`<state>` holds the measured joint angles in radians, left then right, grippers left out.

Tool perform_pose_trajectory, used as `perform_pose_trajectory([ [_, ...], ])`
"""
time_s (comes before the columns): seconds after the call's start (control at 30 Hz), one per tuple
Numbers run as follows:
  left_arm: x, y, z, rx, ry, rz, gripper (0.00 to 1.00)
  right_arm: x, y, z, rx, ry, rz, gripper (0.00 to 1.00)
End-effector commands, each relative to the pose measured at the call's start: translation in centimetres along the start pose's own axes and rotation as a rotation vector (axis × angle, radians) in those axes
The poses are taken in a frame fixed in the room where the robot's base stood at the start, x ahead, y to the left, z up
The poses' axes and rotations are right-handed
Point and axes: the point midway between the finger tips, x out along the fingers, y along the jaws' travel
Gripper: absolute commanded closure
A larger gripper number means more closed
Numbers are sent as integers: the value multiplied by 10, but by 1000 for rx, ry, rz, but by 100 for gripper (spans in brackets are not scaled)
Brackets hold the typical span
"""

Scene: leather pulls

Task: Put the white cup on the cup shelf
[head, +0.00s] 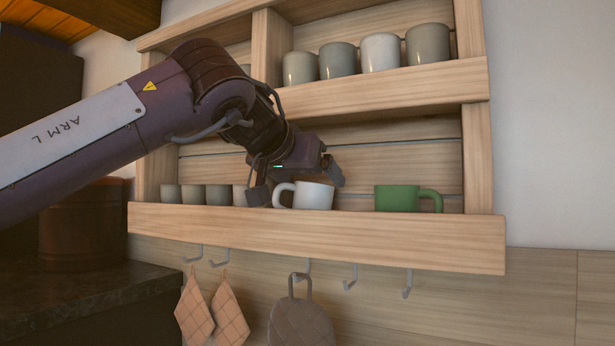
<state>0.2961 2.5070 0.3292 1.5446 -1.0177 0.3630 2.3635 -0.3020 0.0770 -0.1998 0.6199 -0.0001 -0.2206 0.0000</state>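The white cup (314,196) is upright on the lower shelf of the wooden wall rack, its handle pointing left. Its base is partly hidden by the shelf's front board (330,236). My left gripper (297,180) is at the cup, reaching in from the upper left. Its fingers are spread wide, one left of the handle and one behind the cup's right side, so it looks open. Whether a finger touches the cup cannot be told. My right gripper is out of view.
A green mug (398,198) stands to the right on the same shelf, and several small grey cups (194,195) to the left. Several cups (380,52) line the upper shelf (390,88). Hooks, potholders (195,310) and a quilted mitt (300,325) hang below.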

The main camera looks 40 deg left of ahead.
Motion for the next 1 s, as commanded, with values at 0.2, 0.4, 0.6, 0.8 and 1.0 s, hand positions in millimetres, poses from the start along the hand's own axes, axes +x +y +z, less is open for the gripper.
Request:
perform_pose_trajectory([
  [0.2,0,0,0,0,1,-1,14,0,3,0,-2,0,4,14],
  [0.4,-8,0,-10,1,3,-2,14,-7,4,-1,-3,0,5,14],
  [0.6,-50,0,-7,-1,7,-2,14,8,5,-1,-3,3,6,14],
  [0.8,-92,0,-8,-2,3,1,14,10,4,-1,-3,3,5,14],
  [1.0,-117,0,-8,-1,1,-1,14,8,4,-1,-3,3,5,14],
])
